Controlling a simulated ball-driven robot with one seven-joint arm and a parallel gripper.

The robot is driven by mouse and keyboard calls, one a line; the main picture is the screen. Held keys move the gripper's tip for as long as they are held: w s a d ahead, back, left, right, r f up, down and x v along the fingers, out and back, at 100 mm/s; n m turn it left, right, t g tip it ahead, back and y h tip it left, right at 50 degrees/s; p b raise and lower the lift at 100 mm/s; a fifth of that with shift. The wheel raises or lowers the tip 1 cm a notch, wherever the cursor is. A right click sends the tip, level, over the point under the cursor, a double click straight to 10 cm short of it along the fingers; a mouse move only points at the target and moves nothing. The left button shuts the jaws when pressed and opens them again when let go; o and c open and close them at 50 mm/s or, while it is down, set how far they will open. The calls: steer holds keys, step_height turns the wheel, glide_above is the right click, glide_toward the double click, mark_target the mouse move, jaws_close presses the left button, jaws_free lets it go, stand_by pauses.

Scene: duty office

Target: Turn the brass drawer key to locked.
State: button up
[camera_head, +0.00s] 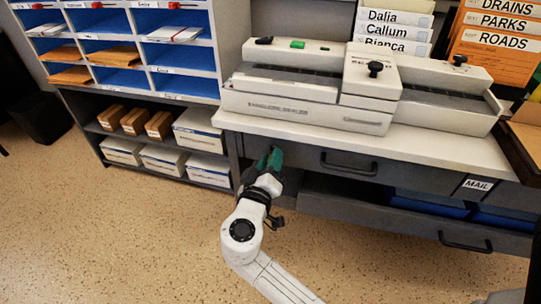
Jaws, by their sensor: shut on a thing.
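My gripper (271,160) has dark green fingers and is at the left end of the grey drawer front (300,157), under the white worktop. The fingers are closed against the drawer front. The brass key is hidden by the fingers, so I cannot see its shape or which way it is turned. The drawer's dark handle (348,165) is to the right of my gripper. The drawer looks shut.
A white machine (300,108) stands on the worktop (440,150) above. An open lower drawer (400,215) with blue trays sticks out at right. Shelves with white boxes (200,130) and a blue pigeonhole unit (140,50) are at left. The speckled floor in front is clear.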

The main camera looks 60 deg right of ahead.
steer(key=n+p, duration=0.6)
steer(key=n, duration=0.2)
steer(key=shift+n, duration=0.4)
stand_by(0.4)
steer(key=o, duration=1.1)
steer(key=shift+c, duration=0.2)
steer(key=shift+a, duration=0.1)
steer(key=p+v, duration=0.1)
steer(key=v, duration=0.9)
steer(key=shift+a, duration=0.35)
steer(key=shift+s, duration=0.1)
